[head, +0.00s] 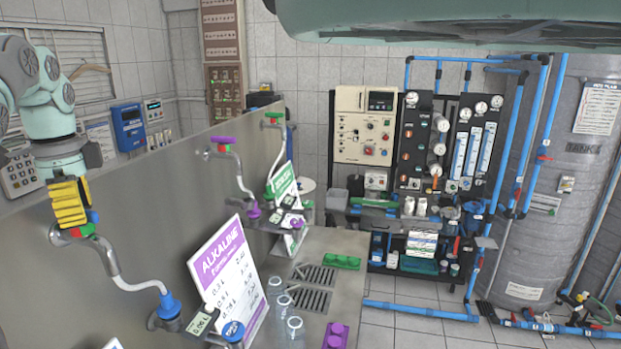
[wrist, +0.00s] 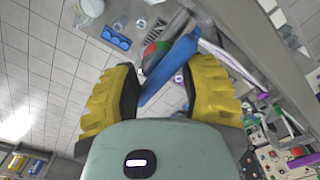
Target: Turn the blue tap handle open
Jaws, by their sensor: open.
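My gripper (head: 68,205) has yellow ribbed fingers and is at the nearest tap on the left, pointing down at its top. In the wrist view the gripper (wrist: 160,72) is open, with a finger on each side of the long blue tap handle (wrist: 181,68). The handle lies slantwise between the fingers and appears closer to the right one; contact cannot be told. In the head view only a bit of the blue handle (head: 93,217) shows beside the fingers. Below it is the tap's red and green body (head: 82,231), with a curved metal spout (head: 118,274).
Behind the tap is a metal back panel (head: 130,190). Further taps with a purple handle (head: 223,140) and a green handle (head: 273,115) stand along it. An ALKALINE sign (head: 228,275) and glass beakers (head: 276,286) stand on the counter.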

